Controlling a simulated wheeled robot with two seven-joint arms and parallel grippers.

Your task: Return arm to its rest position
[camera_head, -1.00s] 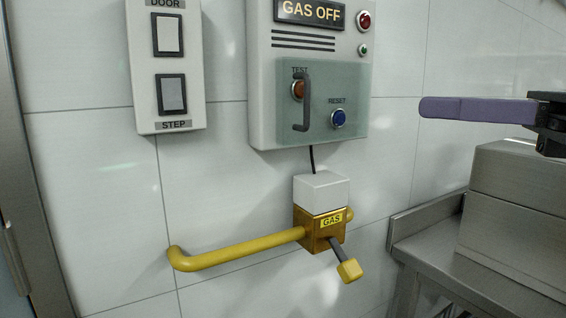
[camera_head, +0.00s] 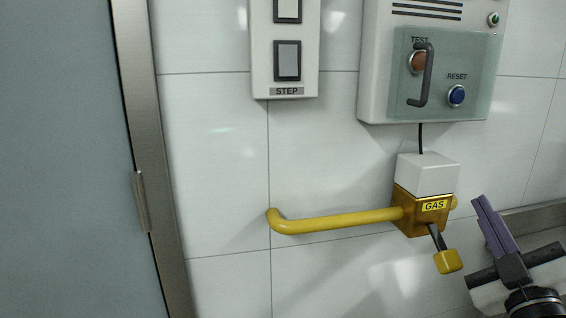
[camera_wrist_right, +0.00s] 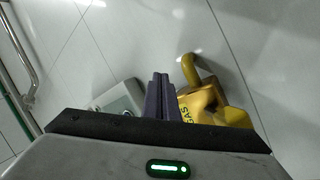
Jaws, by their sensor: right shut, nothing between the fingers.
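My right gripper (camera_head: 484,213) is at the lower right of the head view, beside the yellow gas valve (camera_head: 421,212) and to the right of its handle (camera_head: 447,261). Its purple fingers are together with nothing between them and point up. In the right wrist view the shut fingers (camera_wrist_right: 160,92) show in the middle, with the gas valve (camera_wrist_right: 196,105) just right of them. The gripper appears apart from the valve. My left gripper is in neither view.
A control box (camera_head: 376,75) with a clear cover over TEST and RESET buttons hangs above the valve. A yellow pipe (camera_head: 335,223) runs left from it. A switch panel (camera_head: 259,45) and a grey door (camera_head: 70,160) are further left. A steel counter (camera_head: 535,216) stands at right.

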